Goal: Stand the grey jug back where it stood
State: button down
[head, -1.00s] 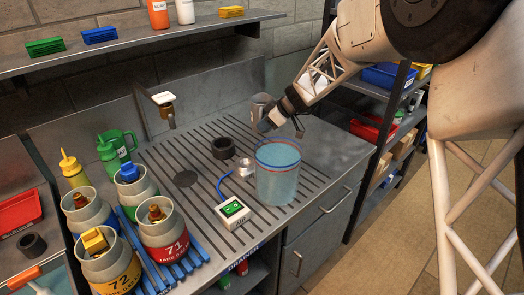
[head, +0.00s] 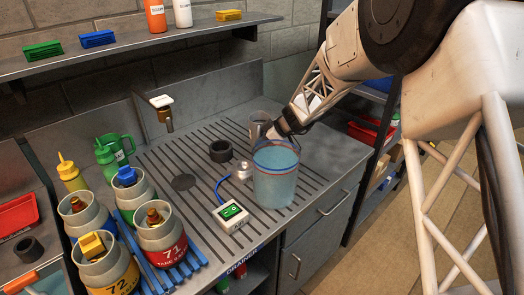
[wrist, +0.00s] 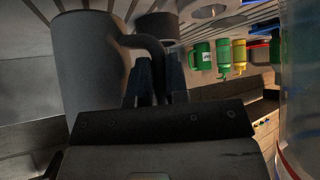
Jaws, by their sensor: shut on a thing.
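The grey jug (head: 258,120) is at the back right of the slotted draining counter (head: 205,190), behind the clear container. In the wrist view the jug (wrist: 88,65) looks upright, its handle (wrist: 152,48) on the right. My gripper (head: 274,132) is shut on the handle; its dark fingers show either side of it in the wrist view (wrist: 160,82). The jug's base is partly hidden in the head view, so I cannot tell whether it touches the counter.
A clear container of bluish water (head: 275,178) stands close in front of my gripper. A black ring (head: 221,151), a small metal cylinder (head: 243,170) and a green-screened box (head: 231,215) are left of it. Numbered pots (head: 160,236) with bottles stand at the front left.

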jog(key=shift+f, duration=0.1)
jog(key=shift+f, duration=1.75)
jog(key=shift+f, duration=0.15)
jog(key=c, duration=1.1)
grip_release()
jog(key=v, duration=1.2)
